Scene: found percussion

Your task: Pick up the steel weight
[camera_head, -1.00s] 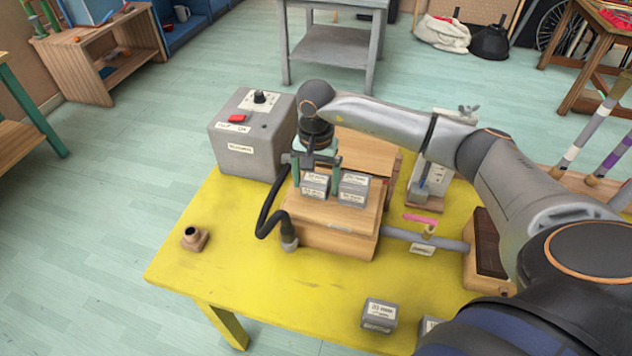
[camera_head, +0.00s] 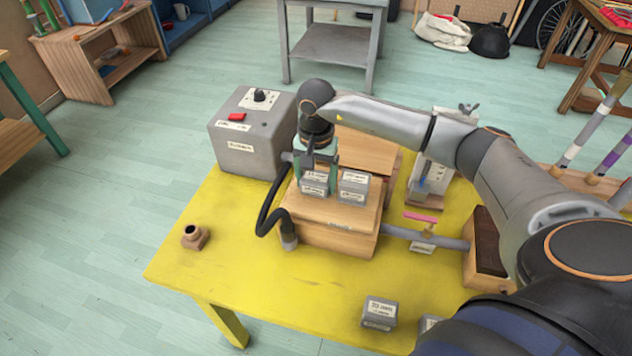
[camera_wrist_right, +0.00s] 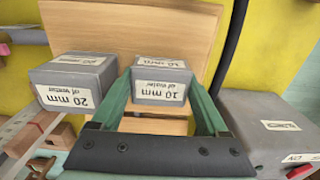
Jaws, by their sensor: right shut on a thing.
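Two grey steel weights with white labels sit side by side on a wooden box (camera_head: 335,238) on the yellow table. My right gripper (camera_head: 317,178) comes down from above on the left-hand weight (camera_head: 315,186). Its green fingers are shut on that weight's two sides. In the right wrist view the gripped weight (camera_wrist_right: 162,82) reads "10 mm of water" and stands between the fingertips. The other weight (camera_wrist_right: 75,82), labelled "20 mm", is beside it and free; it also shows in the head view (camera_head: 353,187). My left gripper is not in view.
A grey control box (camera_head: 252,140) with a red switch stands left of the wooden box, with a black hose (camera_head: 270,205) between. Another grey weight (camera_head: 379,313) lies at the table's front. A small brown fitting (camera_head: 195,237) is at the left.

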